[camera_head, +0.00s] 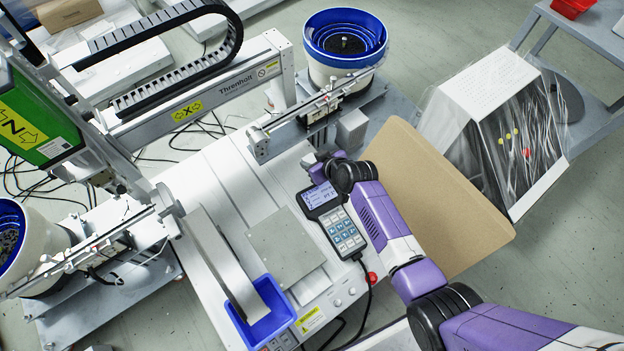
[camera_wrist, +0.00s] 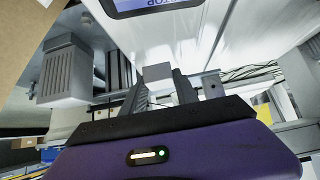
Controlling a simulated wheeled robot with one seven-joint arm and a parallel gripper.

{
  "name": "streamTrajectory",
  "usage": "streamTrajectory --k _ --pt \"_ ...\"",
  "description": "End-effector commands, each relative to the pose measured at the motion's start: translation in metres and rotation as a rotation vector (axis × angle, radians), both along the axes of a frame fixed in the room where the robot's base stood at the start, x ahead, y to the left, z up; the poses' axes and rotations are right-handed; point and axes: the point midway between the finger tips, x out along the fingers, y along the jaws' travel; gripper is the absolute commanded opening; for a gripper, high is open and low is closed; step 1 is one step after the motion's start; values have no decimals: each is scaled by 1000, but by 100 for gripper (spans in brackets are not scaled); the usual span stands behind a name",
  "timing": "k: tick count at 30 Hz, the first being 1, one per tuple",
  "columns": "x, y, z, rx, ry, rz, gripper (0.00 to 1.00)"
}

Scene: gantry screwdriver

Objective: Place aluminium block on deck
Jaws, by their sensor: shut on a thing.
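My gripper (camera_wrist: 160,88) is shut on a small grey aluminium block (camera_wrist: 157,72), which shows between its fingertips in the wrist view. In the head view my gripper (camera_head: 314,163) is over the back right part of the white grooved deck (camera_head: 235,170); I cannot clearly make out the block there. Whether the block touches the deck is hard to tell. A flat grey square plate (camera_head: 286,246) lies on the front part of the deck.
A handheld keypad controller (camera_head: 335,222) lies beside my arm. A blue bin (camera_head: 262,310) is at the deck's front. A grey ribbed box (camera_head: 352,130) and a blue-rimmed bowl feeder (camera_head: 345,45) stand behind the gripper. The gantry beam (camera_head: 205,95) spans the back.

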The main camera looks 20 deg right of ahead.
Motion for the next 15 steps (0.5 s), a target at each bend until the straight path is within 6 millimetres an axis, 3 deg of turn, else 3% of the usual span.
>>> streamTrajectory --k 1,4,15 --pt "0 0 -20 0 2 1 0" --pt "0 0 -39 0 1 -1 0" --pt "0 0 -67 0 0 0 0"
